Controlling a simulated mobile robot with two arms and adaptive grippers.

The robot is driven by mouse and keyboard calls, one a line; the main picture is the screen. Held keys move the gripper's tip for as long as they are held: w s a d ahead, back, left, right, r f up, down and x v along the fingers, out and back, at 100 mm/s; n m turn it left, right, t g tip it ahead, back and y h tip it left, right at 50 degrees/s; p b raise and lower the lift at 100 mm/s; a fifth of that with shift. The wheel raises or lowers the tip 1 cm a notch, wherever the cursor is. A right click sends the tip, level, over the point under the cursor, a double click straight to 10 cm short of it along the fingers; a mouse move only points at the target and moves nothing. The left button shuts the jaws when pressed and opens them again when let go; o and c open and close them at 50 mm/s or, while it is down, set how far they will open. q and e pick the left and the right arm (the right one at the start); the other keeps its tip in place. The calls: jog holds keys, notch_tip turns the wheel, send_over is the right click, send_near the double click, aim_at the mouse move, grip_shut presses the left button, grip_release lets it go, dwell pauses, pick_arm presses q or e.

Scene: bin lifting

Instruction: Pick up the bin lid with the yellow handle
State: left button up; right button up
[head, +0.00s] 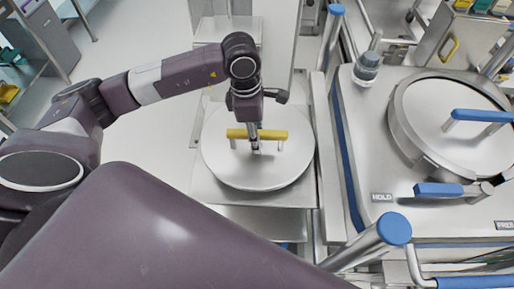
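The bin lid (228,166) is a round, silver metal disc with a yellow bar handle (284,134) raised on posts. It lies flat on a metal surface at the middle of the head view. My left arm reaches in from the left, and its gripper (254,148) points down at the middle of the handle. One fingertip shows on the near side of the handle; the far side is hidden behind the wrist. I cannot tell whether the fingers are closed on the bar. My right gripper is not in view.
A steel machine (365,180) with a round hatch (458,95) and blue handles stands close on the right. A blue-capped post (394,229) stands at the front right. A grey cabinet (45,40) is at the far left. Floor is clear between the cabinet and the lid.

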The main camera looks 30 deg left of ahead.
pick_arm(q)
grip_shut()
dwell(0.3)
jog(key=shift+w+r, duration=0.1)
jog(key=shift+w, duration=0.05)
jog(key=shift+r, duration=0.1)
jog(key=shift+r+p, duration=0.35)
jog(key=shift+p, duration=0.45)
notch_tip(320, 180, up, 5)
jog(key=shift+w+r+b, duration=0.1)
jog(key=shift+r+b, duration=0.05)
jog(key=shift+b, duration=1.05)
notch_tip(320, 180, up, 14)
jog(key=b, duration=0.1)
jog(key=shift+r, duration=0.15)
